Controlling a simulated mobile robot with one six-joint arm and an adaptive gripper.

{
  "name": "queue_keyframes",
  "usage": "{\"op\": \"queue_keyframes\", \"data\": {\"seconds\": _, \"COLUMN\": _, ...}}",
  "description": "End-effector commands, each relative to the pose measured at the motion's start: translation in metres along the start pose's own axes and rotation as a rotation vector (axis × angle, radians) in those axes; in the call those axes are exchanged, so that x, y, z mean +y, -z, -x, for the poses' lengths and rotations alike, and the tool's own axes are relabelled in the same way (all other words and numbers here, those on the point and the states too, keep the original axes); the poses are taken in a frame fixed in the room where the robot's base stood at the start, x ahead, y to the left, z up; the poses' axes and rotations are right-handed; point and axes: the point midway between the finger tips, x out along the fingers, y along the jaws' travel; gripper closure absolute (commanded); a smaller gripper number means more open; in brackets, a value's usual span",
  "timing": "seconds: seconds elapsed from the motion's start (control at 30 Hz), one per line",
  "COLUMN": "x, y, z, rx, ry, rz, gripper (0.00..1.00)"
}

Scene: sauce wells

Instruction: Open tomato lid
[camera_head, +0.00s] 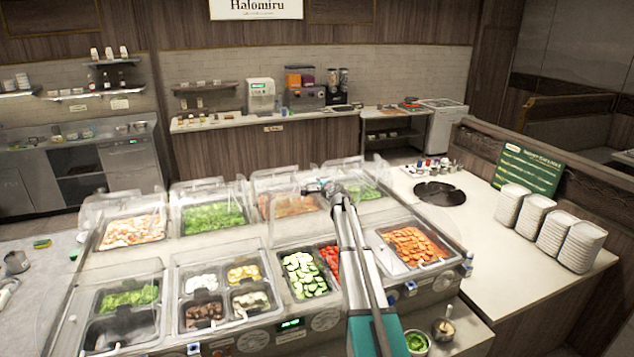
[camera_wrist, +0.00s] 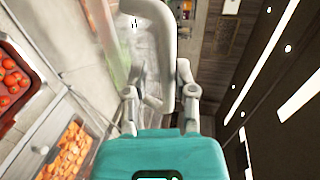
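Red tomatoes (camera_head: 329,256) lie in a well of the front row, right of the cucumber slices. My arm hides part of this well in the head view. Tomatoes (camera_wrist: 12,82) also show uncovered at the left of the wrist view. My gripper (camera_head: 333,190) is beyond the tomato well, near the clear raised lids. In the wrist view my gripper (camera_wrist: 158,95) has its fingers apart. A pale curved bar (camera_wrist: 160,45), perhaps a lid handle, passes between them; I cannot tell whether they touch it. The tomato lid itself is not clearly distinguishable.
Carrots (camera_head: 414,246) fill the well right of the tomatoes, and cucumber slices (camera_head: 304,274) the well to the left. Clear lids (camera_head: 196,187) stand over the back row. A white counter with stacked white containers (camera_head: 535,216) lies to the right.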

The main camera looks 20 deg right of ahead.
Motion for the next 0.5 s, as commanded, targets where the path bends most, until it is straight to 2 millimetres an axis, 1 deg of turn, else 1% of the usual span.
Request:
{"op": "queue_keyframes", "data": {"seconds": 0.03, "x": 0.008, "y": 0.000, "z": 0.009, "rx": 0.000, "ry": 0.000, "rz": 0.000, "gripper": 0.67}}
{"op": "queue_keyframes", "data": {"seconds": 0.5, "x": 0.052, "y": -0.001, "z": 0.058, "rx": -0.001, "ry": -0.001, "rz": 0.000, "gripper": 0.67}}
